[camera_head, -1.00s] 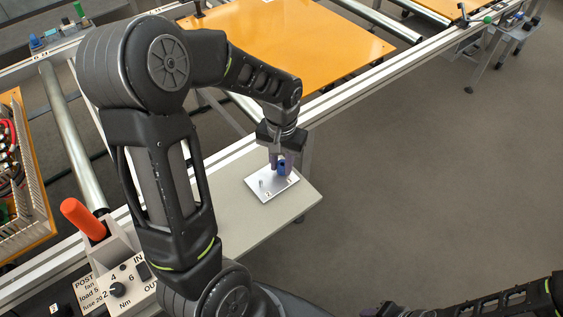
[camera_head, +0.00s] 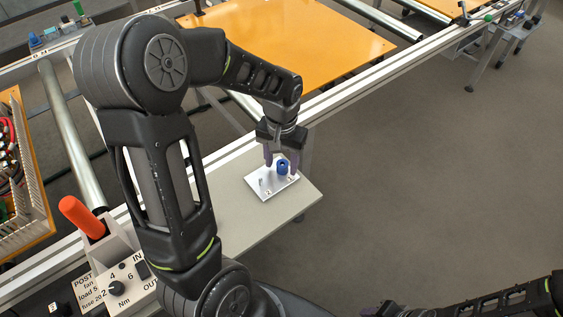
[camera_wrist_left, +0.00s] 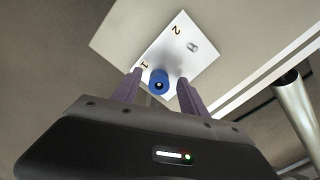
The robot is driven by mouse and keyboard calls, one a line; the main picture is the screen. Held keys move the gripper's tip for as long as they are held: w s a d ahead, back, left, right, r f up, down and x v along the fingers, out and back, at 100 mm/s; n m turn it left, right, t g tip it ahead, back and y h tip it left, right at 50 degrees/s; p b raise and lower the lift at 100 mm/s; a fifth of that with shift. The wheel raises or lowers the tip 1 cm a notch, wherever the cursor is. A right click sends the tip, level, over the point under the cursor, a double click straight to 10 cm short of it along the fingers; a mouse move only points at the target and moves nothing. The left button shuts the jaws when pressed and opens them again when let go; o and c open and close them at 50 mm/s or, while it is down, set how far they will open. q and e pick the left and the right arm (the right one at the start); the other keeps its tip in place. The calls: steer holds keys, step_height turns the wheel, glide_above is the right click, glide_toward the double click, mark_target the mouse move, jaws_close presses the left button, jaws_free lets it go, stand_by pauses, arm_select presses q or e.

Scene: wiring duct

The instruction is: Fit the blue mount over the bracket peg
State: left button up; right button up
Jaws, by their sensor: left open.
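The blue mount (camera_head: 282,169) stands on a light metal bracket plate (camera_head: 254,180) near the mark 1. In the left wrist view the blue mount (camera_wrist_left: 159,79) is a ring seen from above, with a small bright tip in its dark hole, so it appears to sit around a peg. A bare metal peg (camera_wrist_left: 193,47) stands near the mark 2. My left gripper (camera_head: 281,164) is open, with one purple-grey finger on each side of the mount and gaps between. My right gripper (camera_head: 378,310) is at the bottom edge, dark and partly cut off.
The plate lies on a grey board (camera_head: 235,208) beside an aluminium rail. An orange panel (camera_head: 290,45) lies behind it. A control box (camera_head: 125,280) with an orange handle (camera_head: 82,216) stands at the lower left. Floor is open to the right.

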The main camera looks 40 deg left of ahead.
arm_select(q)
step_height(320, 180, up, 7)
stand_by(0.3)
stand_by(0.9)
